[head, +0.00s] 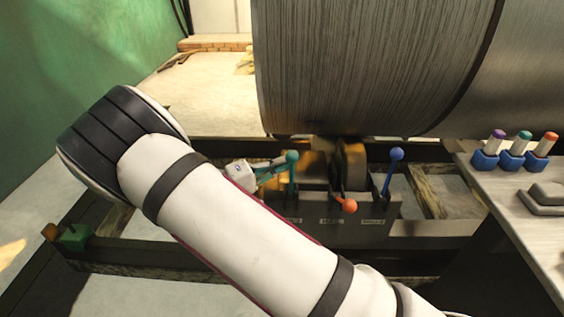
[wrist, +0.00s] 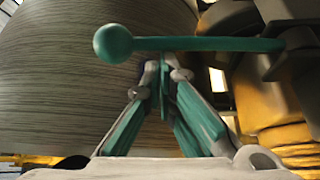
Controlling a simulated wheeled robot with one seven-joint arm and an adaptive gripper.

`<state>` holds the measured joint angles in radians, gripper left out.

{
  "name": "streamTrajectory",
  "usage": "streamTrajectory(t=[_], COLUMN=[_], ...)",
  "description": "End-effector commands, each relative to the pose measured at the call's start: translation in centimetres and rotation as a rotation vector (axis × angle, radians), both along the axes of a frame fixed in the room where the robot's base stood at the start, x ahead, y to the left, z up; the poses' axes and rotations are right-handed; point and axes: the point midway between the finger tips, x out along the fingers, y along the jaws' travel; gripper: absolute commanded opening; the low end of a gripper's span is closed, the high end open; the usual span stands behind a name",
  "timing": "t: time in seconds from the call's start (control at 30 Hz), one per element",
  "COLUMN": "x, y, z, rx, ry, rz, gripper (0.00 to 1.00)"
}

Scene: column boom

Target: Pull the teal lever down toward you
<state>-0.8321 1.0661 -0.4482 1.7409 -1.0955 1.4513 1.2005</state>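The teal lever (head: 291,175) stands upright with a round teal knob on top, leftmost of three levers on a dark panel in the head view. In the wrist view the teal lever (wrist: 215,44) lies across the picture, knob at left. My gripper (head: 277,166) is beside the lever's upper part, just left of it in the head view. In the wrist view my gripper (wrist: 164,67) has its teal fingers drawn together at the tips, with nothing seen held. The tips are very close to the rod below the knob; I cannot tell whether they touch.
An orange lever (head: 347,204) tilts forward and low, and a blue lever (head: 395,165) stands upright, both right of the teal one. A large grey drum (head: 370,60) hangs above and behind. A bench (head: 510,195) at right carries several colored-top pegs in blue holders.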

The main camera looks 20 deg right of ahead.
Motion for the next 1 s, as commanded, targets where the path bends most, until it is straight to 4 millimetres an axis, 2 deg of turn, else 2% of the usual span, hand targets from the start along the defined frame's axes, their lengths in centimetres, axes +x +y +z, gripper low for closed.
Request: streamTrajectory(t=[0.4, 0.7, 1.0], x=[-4.3, -6.7, -7.9], y=[1.4, 2.2, 2.6], z=[-1.1, -2.3, -3.1], rx=[-0.119, -0.189, -0.198], ry=[-0.352, -0.574, -0.611], rz=[0.002, 0.002, 0.0], gripper=[0.0, 0.0, 0.0])
